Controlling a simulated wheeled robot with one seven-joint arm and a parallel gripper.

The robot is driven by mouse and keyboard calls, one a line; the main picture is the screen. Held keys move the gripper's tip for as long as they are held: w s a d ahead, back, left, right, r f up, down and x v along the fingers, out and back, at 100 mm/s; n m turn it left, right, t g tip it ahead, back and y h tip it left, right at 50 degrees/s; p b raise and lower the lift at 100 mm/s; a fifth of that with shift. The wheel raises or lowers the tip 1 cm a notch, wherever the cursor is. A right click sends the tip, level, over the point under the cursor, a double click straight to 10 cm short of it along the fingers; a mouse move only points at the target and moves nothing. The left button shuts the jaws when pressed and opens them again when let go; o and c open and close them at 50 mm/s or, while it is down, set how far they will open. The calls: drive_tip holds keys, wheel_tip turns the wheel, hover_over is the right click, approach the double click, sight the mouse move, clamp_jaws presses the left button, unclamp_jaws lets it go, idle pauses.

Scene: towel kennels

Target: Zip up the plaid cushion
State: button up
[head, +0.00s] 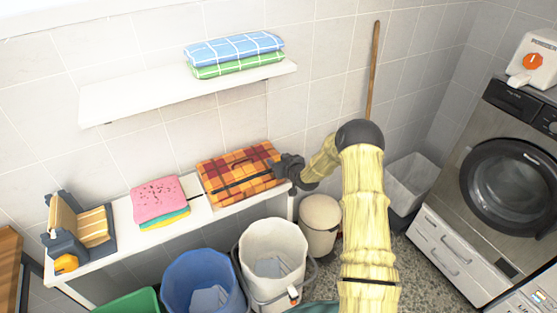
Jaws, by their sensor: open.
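The plaid cushion (238,170), orange, red and yellow, lies on the right end of the white counter against the tiled wall. A dark zip line runs lengthwise across it, with a dark loop-like mark above the line. I cannot tell how far the zip is closed, and the pull does not show clearly. My gripper (283,171) is at the cushion's right end, dark and small in the view. It is open, and its fingertips overlap the cushion's right edge. I cannot tell whether they touch it. My yellow arm reaches in from the lower right.
Folded pink, yellow and teal towels (159,201) lie left of the cushion. A dark device (78,231) stands at the counter's left end. A wall shelf (130,102) with folded towels (233,54) hangs above. Blue (200,282) and white (272,247) bins stand below the counter.

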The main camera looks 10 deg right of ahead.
clamp_jaws()
drive_tip(key=shift+a, duration=0.1)
idle(0.3)
